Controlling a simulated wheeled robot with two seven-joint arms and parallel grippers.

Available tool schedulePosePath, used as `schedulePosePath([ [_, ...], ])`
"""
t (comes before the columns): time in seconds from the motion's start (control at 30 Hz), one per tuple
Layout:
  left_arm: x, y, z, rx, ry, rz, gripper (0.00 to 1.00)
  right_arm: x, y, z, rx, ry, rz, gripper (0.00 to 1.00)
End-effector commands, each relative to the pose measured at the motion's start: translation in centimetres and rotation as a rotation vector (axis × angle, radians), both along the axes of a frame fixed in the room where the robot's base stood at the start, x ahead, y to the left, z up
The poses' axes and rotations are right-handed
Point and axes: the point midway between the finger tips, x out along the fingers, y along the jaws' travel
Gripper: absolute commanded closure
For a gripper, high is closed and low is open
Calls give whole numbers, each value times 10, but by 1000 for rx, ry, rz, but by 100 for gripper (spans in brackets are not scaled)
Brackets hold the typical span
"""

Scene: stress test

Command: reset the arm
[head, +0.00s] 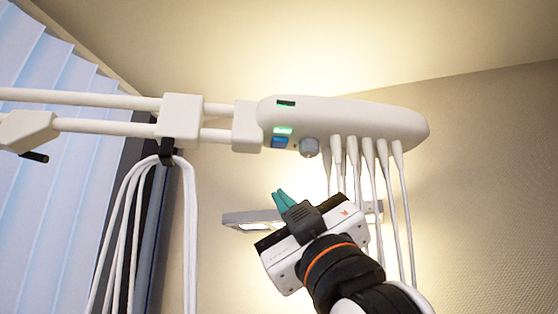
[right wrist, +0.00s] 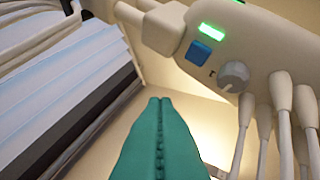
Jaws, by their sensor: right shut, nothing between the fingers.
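My right gripper (head: 281,198) rises from the lower right in the head view, its teal fingers pointing up and left. It is shut and empty; in the right wrist view the teal fingers (right wrist: 160,104) meet in the middle. The white arm (head: 95,112) with double bars runs in from the left and ends in a rounded white console (head: 375,118). The console has a green light (head: 282,130), a blue button (head: 279,142) and a grey knob (head: 309,147). The fingers appear below the console, apart from it in the picture. My left gripper is out of view.
Several white hoses (head: 385,165) hang from the console, behind and right of my gripper. More looped hoses (head: 190,230) hang from a black clip at left. A lit panel (head: 245,218) shows behind my gripper. Window blinds (head: 45,130) are at left.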

Motion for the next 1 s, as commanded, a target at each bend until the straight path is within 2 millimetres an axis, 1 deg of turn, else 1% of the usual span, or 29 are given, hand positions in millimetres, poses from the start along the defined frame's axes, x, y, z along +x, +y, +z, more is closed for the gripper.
schedulePosePath([
  [0.03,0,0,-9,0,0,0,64,0,0,-9,-1,0,-1,100],
  [0.1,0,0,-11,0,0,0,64,0,0,-13,-1,0,-1,100],
  [0.63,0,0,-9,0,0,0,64,0,0,-11,0,0,0,100],
  [0.73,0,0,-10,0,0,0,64,5,-2,-16,2,14,0,100],
  [0.77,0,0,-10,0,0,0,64,9,-3,-21,4,26,-1,100],
  [0.87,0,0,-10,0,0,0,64,34,-12,-52,17,106,-6,100],
  [0.97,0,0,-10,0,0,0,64,69,-26,-106,37,236,-16,100],
  [1.0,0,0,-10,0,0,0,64,84,-32,-133,47,298,-21,100],
])
